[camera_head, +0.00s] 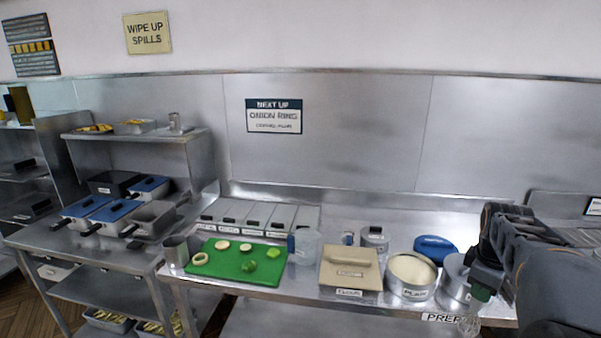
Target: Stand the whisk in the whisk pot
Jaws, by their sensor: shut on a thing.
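My gripper (482,288) is at the right, in front of the steel prep table's right end. It is shut on the whisk (468,325), whose pale wire loops hang below the jaws near the table's front edge. The handle is hidden by the jaws. An open, unlabelled steel pot (177,251) stands upright at the table's left end, far from my gripper; it looks like the whisk pot, but I cannot read a label on it.
A green board (235,265) with cut vegetables lies beside the pot. A clear jug (305,247), a beige lidded box (350,270), a labelled tub (411,275) and a steel container (456,277) line the front. Lidded bins (255,217) stand behind.

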